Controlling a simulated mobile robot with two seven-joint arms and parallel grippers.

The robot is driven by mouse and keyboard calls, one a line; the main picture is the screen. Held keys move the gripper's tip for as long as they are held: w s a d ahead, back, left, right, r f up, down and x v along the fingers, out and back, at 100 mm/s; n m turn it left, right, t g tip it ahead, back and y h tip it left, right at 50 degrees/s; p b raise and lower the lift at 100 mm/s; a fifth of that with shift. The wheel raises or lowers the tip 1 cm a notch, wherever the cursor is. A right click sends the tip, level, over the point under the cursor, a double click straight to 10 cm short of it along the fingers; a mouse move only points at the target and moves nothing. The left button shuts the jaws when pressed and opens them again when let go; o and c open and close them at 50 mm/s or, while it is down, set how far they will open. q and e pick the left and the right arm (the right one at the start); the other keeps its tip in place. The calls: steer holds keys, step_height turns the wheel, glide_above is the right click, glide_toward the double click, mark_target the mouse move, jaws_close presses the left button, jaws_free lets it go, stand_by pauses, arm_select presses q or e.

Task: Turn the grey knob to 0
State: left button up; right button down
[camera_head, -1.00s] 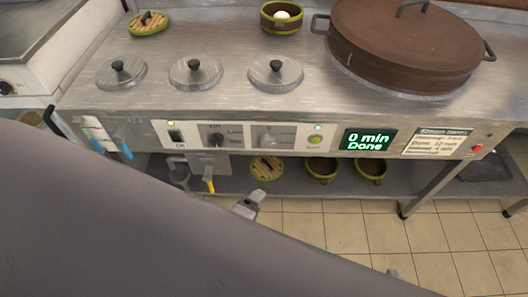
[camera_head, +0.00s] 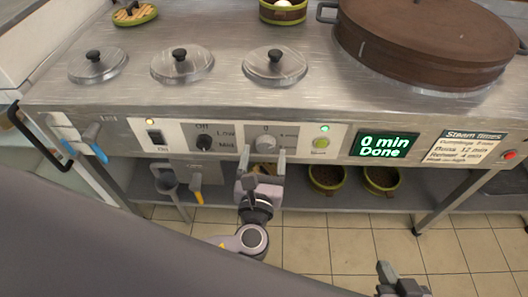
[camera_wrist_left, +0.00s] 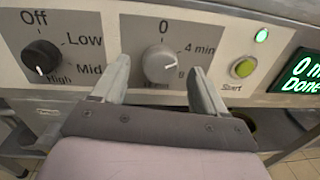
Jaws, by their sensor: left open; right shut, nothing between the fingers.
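The grey knob (camera_head: 263,142) is on the front panel of the steel counter, under a printed 0. In the left wrist view the grey knob (camera_wrist_left: 160,63) shows its white pointer mark aimed to the lower right, away from the 0 and below the 4 min mark. My left gripper (camera_head: 266,160) is open in front of and just below the knob. In the left wrist view its fingers (camera_wrist_left: 160,82) lie to either side of the knob, and I cannot tell any contact. My right gripper (camera_head: 386,268) is shut and empty, low at the bottom right.
A black knob (camera_wrist_left: 40,58) marked Off, Low, Mid and High is to the left. A green start button (camera_head: 320,143) and a display (camera_head: 384,145) reading "0 min Done" are to the right.

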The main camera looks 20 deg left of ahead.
arm_select(q)
steer(key=shift+x, duration=1)
arm_select(e)
steer(key=shift+w+a+r, duration=0.2)
steer(key=shift+a+r, duration=0.05)
steer(key=shift+r, duration=0.05)
arm_select(q)
steer(key=c, duration=1.1)
steer(key=shift+o, duration=0.2)
